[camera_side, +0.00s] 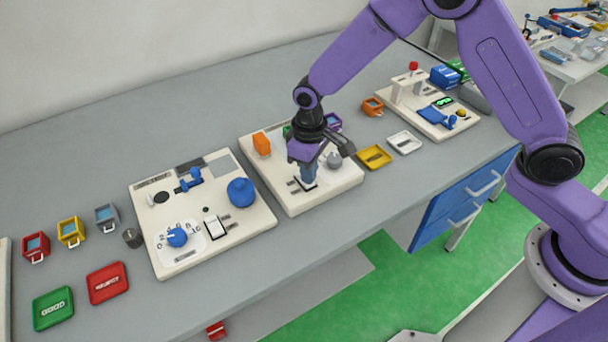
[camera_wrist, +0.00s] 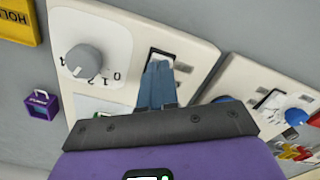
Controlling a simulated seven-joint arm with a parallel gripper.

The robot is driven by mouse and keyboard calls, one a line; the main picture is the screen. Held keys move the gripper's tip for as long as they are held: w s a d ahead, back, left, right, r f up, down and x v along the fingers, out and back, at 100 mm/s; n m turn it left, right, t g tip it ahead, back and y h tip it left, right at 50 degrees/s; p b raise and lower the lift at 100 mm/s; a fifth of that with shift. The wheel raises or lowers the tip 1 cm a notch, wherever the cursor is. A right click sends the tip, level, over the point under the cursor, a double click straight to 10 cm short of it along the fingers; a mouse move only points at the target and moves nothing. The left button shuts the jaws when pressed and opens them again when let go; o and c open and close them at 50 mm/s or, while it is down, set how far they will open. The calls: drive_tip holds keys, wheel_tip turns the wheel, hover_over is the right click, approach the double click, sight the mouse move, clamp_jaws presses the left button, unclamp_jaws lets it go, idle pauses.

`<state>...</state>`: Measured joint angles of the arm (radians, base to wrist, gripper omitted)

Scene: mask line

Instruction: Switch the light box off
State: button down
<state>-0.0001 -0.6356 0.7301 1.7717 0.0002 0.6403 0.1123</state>
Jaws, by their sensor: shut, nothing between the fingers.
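My gripper (camera_side: 309,174) is shut and empty, pointing down at a rocker switch (camera_side: 303,185) on the middle cream board (camera_side: 330,192). In the wrist view the closed blue fingertips (camera_wrist: 160,68) lie over the switch (camera_wrist: 162,54) and hide most of it. I cannot tell whether they touch it, or which way it is tipped. A grey knob (camera_wrist: 84,59) on a white dial with numbers sits beside the switch; the side view also shows it (camera_side: 334,160). I cannot tell which part, if any, is the light box, or whether a light is on.
An orange block (camera_side: 262,144) stands at the middle board's back left. A left board (camera_side: 255,222) carries another rocker switch (camera_side: 215,228) and blue knobs. A yellow tray (camera_side: 374,157) and a white tray (camera_side: 405,142) lie to the right. Small bins and trays stand at the left.

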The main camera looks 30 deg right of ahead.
drive_tip(key=shift+r, duration=3.45)
drive_tip(key=s+d+r+n, duration=0.3)
drive_tip(key=s+d, duration=0.6)
drive_tip(key=s, duration=0.5)
drive_tip(key=s+d+r+n, duration=0.3)
drive_tip(key=s+d, duration=0.6)
drive_tip(key=s, duration=0.6)
wheel_tip(320, 180, up, 2)
drive_tip(key=shift+r+n, duration=0.1)
drive_tip(key=shift+n, duration=0.2)
